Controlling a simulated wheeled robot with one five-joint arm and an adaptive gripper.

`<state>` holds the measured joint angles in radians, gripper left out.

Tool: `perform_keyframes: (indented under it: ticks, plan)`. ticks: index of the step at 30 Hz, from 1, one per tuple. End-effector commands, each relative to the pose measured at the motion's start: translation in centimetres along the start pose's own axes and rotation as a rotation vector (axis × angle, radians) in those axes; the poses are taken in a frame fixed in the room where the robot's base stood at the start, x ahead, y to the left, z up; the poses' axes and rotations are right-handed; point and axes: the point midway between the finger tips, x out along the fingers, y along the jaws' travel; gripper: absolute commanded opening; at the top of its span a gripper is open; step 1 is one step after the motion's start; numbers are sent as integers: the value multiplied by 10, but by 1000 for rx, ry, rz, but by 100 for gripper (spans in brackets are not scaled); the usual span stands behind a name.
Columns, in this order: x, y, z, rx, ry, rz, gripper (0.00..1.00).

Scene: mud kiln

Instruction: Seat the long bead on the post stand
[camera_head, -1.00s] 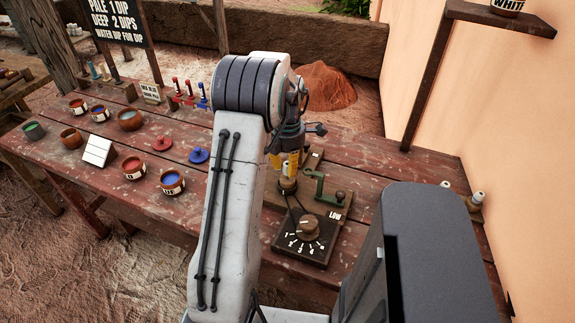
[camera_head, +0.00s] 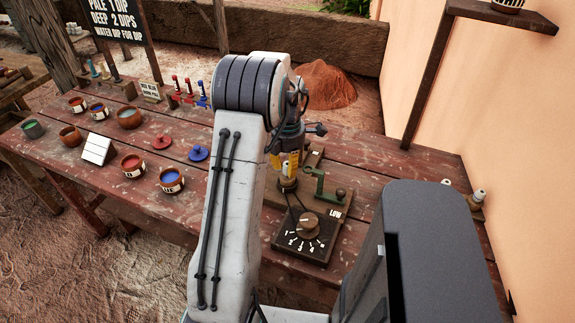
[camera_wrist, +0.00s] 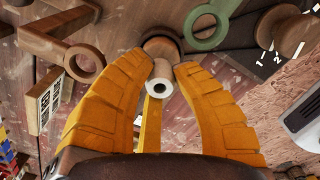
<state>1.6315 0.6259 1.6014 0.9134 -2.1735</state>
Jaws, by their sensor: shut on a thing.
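The long bead (camera_wrist: 158,86) is a pale cylinder with a dark hole in its end, seen nearly end-on in the wrist view. My gripper (camera_wrist: 165,80) has its yellow fingers on both sides of it. A round brown wooden piece (camera_wrist: 160,47) is just beyond the bead; I cannot tell whether they touch. In the head view my gripper (camera_head: 288,170) points down over the wooden device board with a dial (camera_head: 306,236), and the bead is largely hidden. At the right table edge a small wooden stand (camera_head: 475,205) carries a pale piece on top; I cannot tell if it is the post stand.
A green crank (camera_head: 321,190) stands close to the right of my gripper, and shows in the wrist view (camera_wrist: 207,24). Bowls (camera_head: 171,180) fill the table's left. The pink wall (camera_head: 515,130) bounds the right.

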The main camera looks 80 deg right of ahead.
Motion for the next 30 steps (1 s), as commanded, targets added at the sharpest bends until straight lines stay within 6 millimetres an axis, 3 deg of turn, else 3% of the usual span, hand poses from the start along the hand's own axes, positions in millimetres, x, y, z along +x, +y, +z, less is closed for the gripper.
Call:
perform_keyframes:
  ticks: [30]
  plan:
    - [8,0,0,0,0,0,8]
